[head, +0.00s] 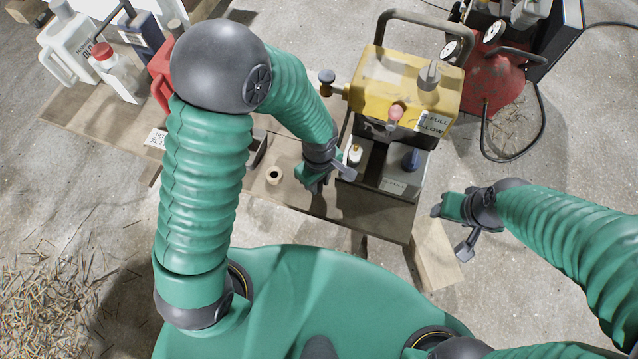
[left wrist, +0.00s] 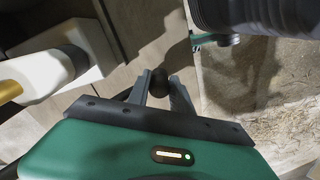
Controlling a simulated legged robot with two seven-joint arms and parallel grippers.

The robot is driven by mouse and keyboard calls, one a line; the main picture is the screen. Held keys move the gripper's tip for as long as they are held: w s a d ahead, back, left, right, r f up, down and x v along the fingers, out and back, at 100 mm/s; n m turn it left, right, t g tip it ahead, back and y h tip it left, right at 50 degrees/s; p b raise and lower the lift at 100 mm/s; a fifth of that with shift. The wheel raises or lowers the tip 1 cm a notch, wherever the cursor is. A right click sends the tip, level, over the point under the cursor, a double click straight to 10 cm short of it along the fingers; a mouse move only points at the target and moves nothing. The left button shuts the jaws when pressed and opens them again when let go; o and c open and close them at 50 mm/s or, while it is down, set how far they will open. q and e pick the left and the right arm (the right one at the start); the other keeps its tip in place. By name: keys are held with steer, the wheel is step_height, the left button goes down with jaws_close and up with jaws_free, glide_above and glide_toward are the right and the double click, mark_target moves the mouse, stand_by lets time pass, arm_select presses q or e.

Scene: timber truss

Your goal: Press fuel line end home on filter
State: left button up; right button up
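My left gripper (head: 314,190) reaches down at the bench edge, left of the grey labelled box (head: 404,168). In the left wrist view, its two grey fingers (left wrist: 158,88) lie on either side of a dark rounded piece (left wrist: 158,82) and seem to touch it. I cannot tell if this piece is the fuel line end. A small white upright part with a yellowish top (head: 355,153), possibly the filter, stands beside the box, right of the left gripper. A white rounded part with a yellow band (left wrist: 42,74) shows at left in the wrist view. My right gripper (head: 440,210) hangs empty; its fingers are unclear.
A yellow tank (head: 405,88) with a dark handle stands behind the box. A roll with a dark hole (head: 274,175) lies on the bench at left. White bottles (head: 70,45) stand far left. Straw (head: 45,285) litters the floor.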

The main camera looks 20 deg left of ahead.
arm_select(q)
steer(key=shift+w, duration=0.1)
steer(key=shift+c, duration=1.2)
steer(key=shift+a, duration=0.15)
jaws_close()
steer(key=shift+a, duration=0.25)
arm_select(e)
steer(key=shift+a, duration=0.3)
arm_select(q)
steer(key=shift+d, duration=0.1)
arm_select(e)
steer(key=shift+d, duration=0.1)
